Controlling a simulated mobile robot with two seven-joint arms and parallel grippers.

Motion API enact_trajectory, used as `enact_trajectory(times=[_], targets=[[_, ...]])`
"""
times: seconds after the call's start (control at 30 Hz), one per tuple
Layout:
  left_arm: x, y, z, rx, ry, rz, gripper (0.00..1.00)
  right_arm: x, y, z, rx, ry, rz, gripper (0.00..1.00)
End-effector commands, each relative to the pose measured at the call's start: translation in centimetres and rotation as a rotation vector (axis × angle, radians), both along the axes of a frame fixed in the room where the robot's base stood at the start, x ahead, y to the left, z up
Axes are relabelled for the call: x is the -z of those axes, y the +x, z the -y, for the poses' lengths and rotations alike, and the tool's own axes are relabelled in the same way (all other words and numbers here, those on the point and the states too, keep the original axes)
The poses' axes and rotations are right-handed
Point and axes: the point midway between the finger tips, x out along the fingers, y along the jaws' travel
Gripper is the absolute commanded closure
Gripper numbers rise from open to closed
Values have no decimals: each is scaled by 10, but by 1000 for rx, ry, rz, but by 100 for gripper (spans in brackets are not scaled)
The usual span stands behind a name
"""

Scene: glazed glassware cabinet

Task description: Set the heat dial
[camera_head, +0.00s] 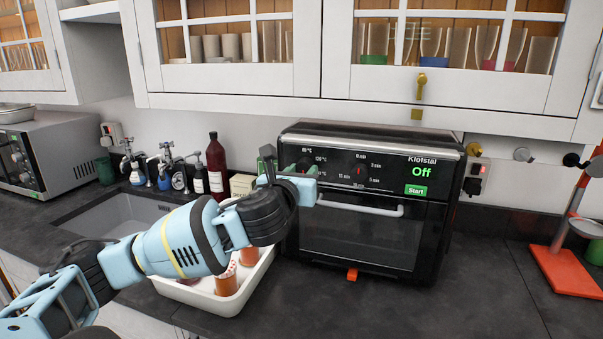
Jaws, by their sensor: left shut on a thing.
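A black countertop oven (362,238) stands against the wall, with "Klofstal" on its panel. Its display (422,171) reads "Off", above a green Start button (415,190). The heat dial (305,163) is on the left of the panel, with temperature marks beside it. My left gripper (308,175) is at this dial and shut on it. The gripper and wrist hide much of the dial, and I cannot read its setting. The timer dial (359,170), with minute marks, is to the right and free. My right gripper is not in view.
A brown bottle (217,165) stands behind the arm. A sink (120,215) is at left, and a red stand base (567,270) at right. Glazed cabinets (350,105) hang above.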

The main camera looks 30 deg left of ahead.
Motion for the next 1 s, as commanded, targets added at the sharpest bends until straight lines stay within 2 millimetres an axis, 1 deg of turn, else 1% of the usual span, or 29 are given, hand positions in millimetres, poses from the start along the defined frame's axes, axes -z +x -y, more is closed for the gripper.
enact_trajectory(times=[0.2, 0.6, 0.63, 0.77, 1.0], targets=[[2, 0, 0, 1, 35, -12, 90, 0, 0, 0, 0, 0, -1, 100], [2, 0, 0, 1, 39, -13, 90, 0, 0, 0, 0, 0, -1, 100], [2, 0, 0, 1, 39, -13, 63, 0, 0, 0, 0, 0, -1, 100], [1, 0, 0, 1, 39, -12, 46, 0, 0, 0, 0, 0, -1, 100], [1, 0, 0, 0, 39, -10, 46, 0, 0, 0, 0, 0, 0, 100]])
